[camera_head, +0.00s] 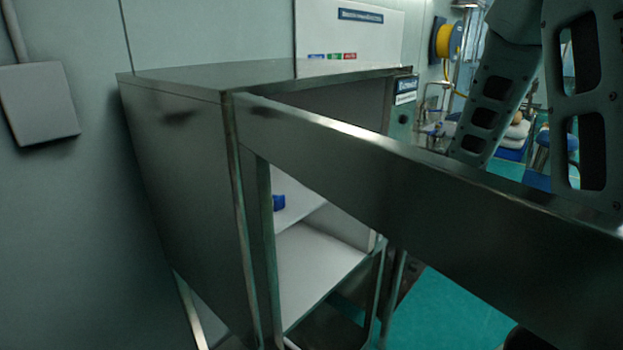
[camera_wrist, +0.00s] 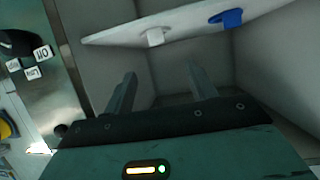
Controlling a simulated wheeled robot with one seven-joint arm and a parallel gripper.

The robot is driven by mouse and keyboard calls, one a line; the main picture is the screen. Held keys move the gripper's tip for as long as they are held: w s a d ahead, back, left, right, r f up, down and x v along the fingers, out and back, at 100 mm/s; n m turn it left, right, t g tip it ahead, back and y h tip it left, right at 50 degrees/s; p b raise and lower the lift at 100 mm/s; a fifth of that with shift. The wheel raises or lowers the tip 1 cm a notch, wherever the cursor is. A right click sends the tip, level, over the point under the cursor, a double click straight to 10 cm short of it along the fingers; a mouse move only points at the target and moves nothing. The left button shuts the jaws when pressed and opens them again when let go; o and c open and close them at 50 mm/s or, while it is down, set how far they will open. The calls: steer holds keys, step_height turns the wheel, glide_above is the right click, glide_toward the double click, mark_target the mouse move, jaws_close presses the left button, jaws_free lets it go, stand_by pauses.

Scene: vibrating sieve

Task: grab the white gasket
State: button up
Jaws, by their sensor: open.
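A small white piece, which looks like the white gasket (camera_wrist: 155,38), sits at the edge of a white shelf (camera_wrist: 112,35) in the upper middle of the wrist view. It is small, and its full shape cannot be told. My gripper (camera_wrist: 162,86) is open and empty, its two fingers pointing into the cabinet below the shelf edge and apart from the white piece. In the head view I cannot make out the white piece, and my gripper does not show.
A blue piece (camera_wrist: 230,17) is on the shelf right of the white one; a blue piece also shows inside the metal cabinet (camera_head: 180,180) in the head view. The cabinet's side walls flank my gripper. Small labelled blocks (camera_wrist: 42,53) are at the left.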

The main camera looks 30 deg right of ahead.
steer(key=shift+d+p+x, duration=0.2)
steer(key=shift+p+x, duration=1)
steer(key=shift+x, duration=2.5)
steer(key=shift+d+p+x, duration=0.15)
steer(key=shift+p+x, duration=1)
steer(key=shift+x, duration=2.5)
steer(key=shift+w, duration=0.15)
steer(key=c, duration=1)
